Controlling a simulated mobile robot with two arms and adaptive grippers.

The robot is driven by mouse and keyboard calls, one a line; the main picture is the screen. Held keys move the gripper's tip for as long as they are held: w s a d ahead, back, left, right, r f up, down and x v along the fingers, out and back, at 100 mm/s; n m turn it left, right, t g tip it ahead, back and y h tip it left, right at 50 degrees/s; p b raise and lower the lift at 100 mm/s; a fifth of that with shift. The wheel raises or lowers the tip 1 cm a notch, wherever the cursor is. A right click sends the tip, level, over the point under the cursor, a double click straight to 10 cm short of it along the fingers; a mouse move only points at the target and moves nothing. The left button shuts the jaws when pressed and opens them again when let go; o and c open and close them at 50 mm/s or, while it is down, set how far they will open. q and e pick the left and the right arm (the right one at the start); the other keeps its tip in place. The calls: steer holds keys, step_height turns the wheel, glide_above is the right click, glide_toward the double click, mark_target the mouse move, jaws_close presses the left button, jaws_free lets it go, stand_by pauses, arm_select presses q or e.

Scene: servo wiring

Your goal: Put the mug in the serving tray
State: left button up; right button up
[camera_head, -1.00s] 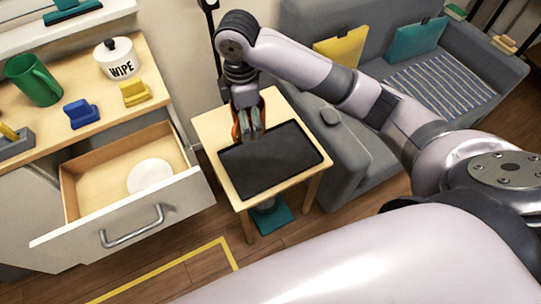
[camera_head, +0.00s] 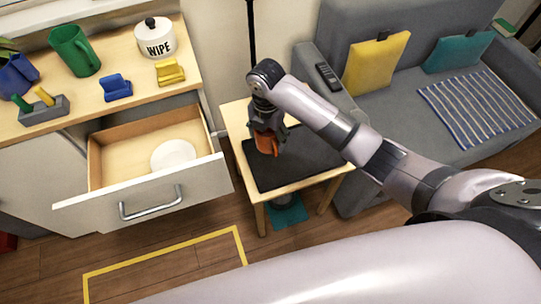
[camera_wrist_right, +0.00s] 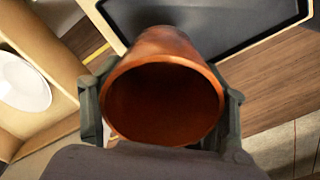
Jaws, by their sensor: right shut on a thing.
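My right gripper (camera_head: 268,132) is shut on an orange-brown mug (camera_head: 266,144). In the head view the mug shows below the fingers, over the back left part of the black serving tray (camera_head: 300,165). I cannot tell whether it touches the tray. In the right wrist view the mug's open mouth (camera_wrist_right: 165,103) faces the camera, with the fingers of the gripper (camera_wrist_right: 163,110) on both sides. The dark tray also shows there (camera_wrist_right: 215,25), beyond the mug. The tray lies on a small wooden table (camera_head: 262,198). My left gripper is not in view.
A counter (camera_head: 140,90) at left holds a green mug (camera_head: 75,52), a blue mug (camera_head: 18,78), a WIPE canister (camera_head: 155,40) and small stands. Its drawer (camera_head: 125,150) is open with a white plate (camera_head: 173,154) inside. A grey sofa (camera_head: 390,105) stands right of the table.

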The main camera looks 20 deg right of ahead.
step_height(320, 180, down, 11)
steer(key=shift+f+b, duration=0.2)
steer(key=shift+b, duration=0.4)
steer(key=o, duration=1.9)
step_height(320, 180, up, 12)
steer(key=shift+p, duration=0.75)
